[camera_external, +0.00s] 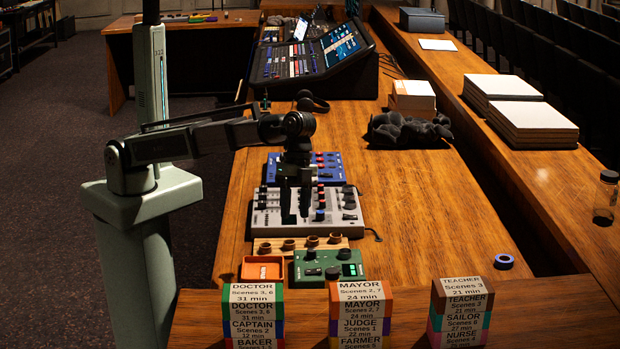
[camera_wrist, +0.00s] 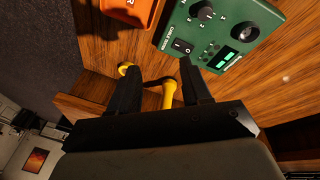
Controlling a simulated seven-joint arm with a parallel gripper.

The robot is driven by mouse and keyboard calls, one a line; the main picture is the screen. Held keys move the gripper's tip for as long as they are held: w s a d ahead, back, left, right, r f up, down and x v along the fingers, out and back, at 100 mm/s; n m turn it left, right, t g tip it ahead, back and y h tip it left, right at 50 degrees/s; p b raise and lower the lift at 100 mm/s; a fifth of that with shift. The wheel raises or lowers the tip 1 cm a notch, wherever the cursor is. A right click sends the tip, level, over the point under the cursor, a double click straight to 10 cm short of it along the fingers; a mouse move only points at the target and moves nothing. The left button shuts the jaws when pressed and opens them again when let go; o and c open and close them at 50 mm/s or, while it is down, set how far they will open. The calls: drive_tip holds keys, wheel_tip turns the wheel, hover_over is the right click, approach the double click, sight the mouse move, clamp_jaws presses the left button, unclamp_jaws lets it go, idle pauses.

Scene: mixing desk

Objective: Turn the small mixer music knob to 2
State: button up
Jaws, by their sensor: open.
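A small grey-white mixer (camera_external: 265,220) with several knobs and sliders sits on the desk in the external view. The labels are too small to read, so I cannot tell which knob is music or where it points. My gripper (camera_external: 294,215) points down over the mixer's left and middle part and hides some of it. It looks empty; I cannot tell if a fingertip touches the mixer. In the wrist view my gripper (camera_wrist: 158,75) shows two dark fingers spread apart. The mixer is not recognisable in that view.
A blue panel (camera_external: 328,160) lies behind the mixer. A green box (camera_external: 328,268), also in the wrist view (camera_wrist: 222,28), and an orange tray (camera_external: 262,270) lie in front. Labelled block stacks (camera_external: 360,310) line the near edge. Bare desk (camera_external: 430,220) is to the right.

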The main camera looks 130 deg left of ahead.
drive_tip(key=s+a+n+g+y, duration=0.15)
drive_tip(key=s+a, duration=0.25)
drive_tip(key=a, duration=0.5)
drive_tip(key=s+a+n+t+y, duration=0.1)
drive_tip(key=s+a+n, duration=0.25)
drive_tip(key=a, duration=0.45)
drive_tip(key=n+g+y, duration=0.1)
drive_tip(key=n+g, duration=0.1)
drive_tip(key=n, duration=0.1)
approach(323, 201)
drive_tip(key=f, duration=0.8)
drive_tip(key=shift+s+a+f, duration=0.2)
drive_tip(key=shift+s+f, duration=0.1)
drive_tip(key=shift+f, duration=0.05)
clamp_jaws()
